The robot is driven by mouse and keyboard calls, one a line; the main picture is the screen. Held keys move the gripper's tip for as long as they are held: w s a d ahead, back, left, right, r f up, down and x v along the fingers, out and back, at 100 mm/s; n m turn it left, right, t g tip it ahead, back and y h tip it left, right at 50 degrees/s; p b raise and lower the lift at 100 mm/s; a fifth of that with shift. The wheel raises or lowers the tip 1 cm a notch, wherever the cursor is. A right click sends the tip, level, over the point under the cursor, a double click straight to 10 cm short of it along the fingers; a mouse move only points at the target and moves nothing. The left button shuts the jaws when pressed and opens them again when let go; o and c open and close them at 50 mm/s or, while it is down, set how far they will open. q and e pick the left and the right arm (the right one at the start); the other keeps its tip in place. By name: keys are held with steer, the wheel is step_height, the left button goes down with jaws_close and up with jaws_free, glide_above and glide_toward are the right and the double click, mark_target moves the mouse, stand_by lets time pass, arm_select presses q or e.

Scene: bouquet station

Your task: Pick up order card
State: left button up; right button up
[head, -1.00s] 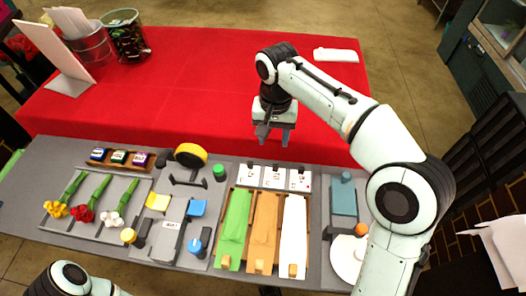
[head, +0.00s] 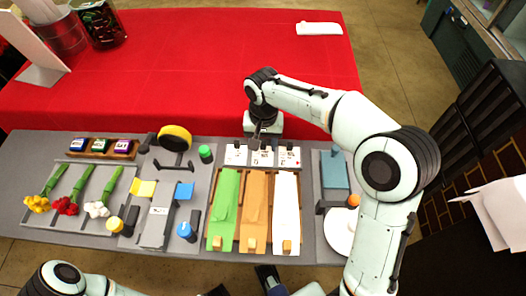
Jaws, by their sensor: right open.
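Three white order cards stand in a row behind the wrapping sheets: a left card (head: 236,156), a middle card (head: 262,158) and a right card (head: 288,158). They carry small printed marks. My right gripper (head: 263,138) is open and empty, pointing down over the row by the middle card. Its fingers partly cover the cards' upper part, and I cannot tell if they touch one.
Green (head: 225,207), orange (head: 255,208) and white (head: 286,208) sheets lie in front of the cards. A green-capped item (head: 205,153) and a yellow tape roll (head: 175,137) stand to the left. A teal block (head: 334,170) is to the right. The red table (head: 180,70) behind is mostly clear.

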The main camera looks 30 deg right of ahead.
steer(key=shift+f, duration=0.4)
jaws_close()
steer(key=shift+r, duration=0.1)
